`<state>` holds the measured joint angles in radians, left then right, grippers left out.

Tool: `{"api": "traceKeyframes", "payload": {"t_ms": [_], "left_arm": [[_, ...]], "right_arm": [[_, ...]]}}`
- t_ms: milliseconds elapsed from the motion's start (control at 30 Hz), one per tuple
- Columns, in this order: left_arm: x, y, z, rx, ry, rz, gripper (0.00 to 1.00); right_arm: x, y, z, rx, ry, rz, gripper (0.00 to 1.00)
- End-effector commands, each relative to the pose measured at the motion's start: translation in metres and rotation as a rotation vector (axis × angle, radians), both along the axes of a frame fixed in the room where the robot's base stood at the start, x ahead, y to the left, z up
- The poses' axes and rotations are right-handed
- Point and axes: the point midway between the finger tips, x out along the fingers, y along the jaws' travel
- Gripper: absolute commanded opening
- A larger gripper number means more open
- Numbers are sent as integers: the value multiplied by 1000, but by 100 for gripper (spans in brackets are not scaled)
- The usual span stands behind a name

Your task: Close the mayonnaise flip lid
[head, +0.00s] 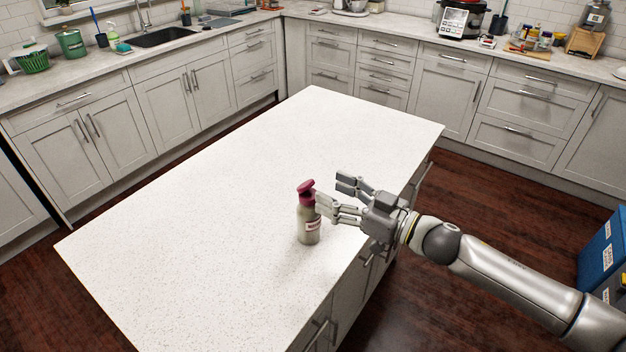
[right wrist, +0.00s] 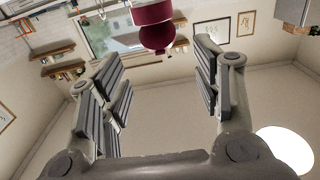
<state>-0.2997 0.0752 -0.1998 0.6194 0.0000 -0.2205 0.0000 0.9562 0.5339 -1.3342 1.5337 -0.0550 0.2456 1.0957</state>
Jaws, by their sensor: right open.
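The mayonnaise bottle (head: 308,228) stands upright on the white island top, with a pale body, a label and a dark red cap. Its flip lid (head: 306,185) is raised at an angle above the cap, so it looks open. In the right wrist view the dark red cap (right wrist: 152,12) and a rounded red part below it show at the top edge. My right gripper (head: 333,194) is open and empty, just right of the cap at about its height. I cannot tell whether a fingertip touches the cap. In the right wrist view its fingers (right wrist: 160,62) are spread wide. My left gripper is not in view.
The island top (head: 200,230) is otherwise bare, with free room left of and behind the bottle. Its right edge runs under my right gripper. Counters with a sink (head: 163,37) and appliances line the walls. A blue box (head: 602,255) stands at the far right.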

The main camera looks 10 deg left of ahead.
Motion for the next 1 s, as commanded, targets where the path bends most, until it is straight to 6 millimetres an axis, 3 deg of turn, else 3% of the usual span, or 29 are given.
{"api": "traceKeyframes", "payload": {"t_ms": [100,333,767,1000], "left_arm": [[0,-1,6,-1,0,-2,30],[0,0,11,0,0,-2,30],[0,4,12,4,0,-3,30],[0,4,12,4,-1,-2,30]], "right_arm": [[7,20,2,1,0,1,58],[18,46,1,1,0,0,58],[22,54,0,0,-1,0,58],[22,54,0,0,-1,0,31]]}}
